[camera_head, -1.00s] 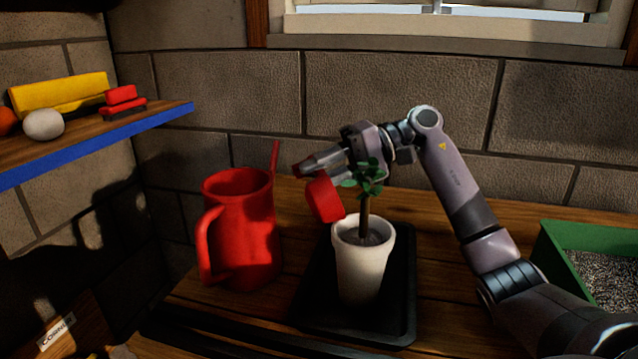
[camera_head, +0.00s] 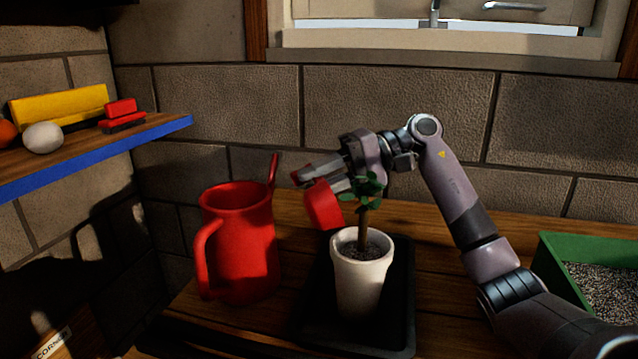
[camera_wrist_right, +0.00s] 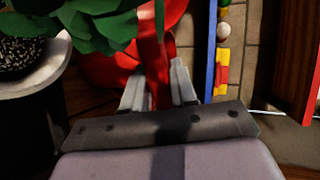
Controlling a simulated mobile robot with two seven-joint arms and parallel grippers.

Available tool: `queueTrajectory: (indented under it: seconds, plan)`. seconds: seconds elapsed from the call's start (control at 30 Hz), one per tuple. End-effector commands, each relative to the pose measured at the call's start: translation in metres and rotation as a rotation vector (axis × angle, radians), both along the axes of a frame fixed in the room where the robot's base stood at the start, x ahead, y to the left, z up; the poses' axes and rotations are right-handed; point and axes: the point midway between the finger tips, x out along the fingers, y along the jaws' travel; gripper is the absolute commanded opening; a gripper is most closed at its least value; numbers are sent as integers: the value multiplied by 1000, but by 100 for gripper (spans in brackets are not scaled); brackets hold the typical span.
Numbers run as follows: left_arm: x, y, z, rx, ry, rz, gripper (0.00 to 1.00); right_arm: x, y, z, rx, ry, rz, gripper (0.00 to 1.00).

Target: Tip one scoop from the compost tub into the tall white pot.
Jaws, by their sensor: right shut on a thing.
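My right gripper (camera_head: 306,179) is shut on the handle of a red scoop (camera_head: 323,205). It holds the scoop tilted, just above and left of the tall white pot's rim. The tall white pot (camera_head: 358,287) stands upright on a black tray, with a leafy plant (camera_head: 366,190) and speckled compost inside. The scoop's inside is hidden. In the right wrist view the fingers (camera_wrist_right: 158,88) flank the red handle (camera_wrist_right: 152,45), and the pot's rim (camera_wrist_right: 48,78) is at left. The green compost tub (camera_head: 560,250), holding speckled grains, stands at the right edge, partly cut off.
A red jug (camera_head: 240,245) stands left of the pot. The black tray (camera_head: 400,300) lies on the wooden bench (camera_head: 445,300). A blue-edged shelf (camera_head: 120,143) with small items is at left. A block wall and window are behind.

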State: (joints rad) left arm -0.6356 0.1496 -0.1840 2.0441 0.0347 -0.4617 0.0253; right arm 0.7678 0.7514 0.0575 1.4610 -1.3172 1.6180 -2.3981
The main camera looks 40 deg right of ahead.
Motion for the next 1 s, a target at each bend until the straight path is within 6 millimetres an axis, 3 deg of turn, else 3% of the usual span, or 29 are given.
queueTrajectory:
  seconds: [0.47,1.0]
  plan:
    - [0,-1,19,-3,1,2,43,0,0,48,0,1,-1,0]
    - [0,1,18,5,2,-4,43,0,0,50,0,1,0,0]
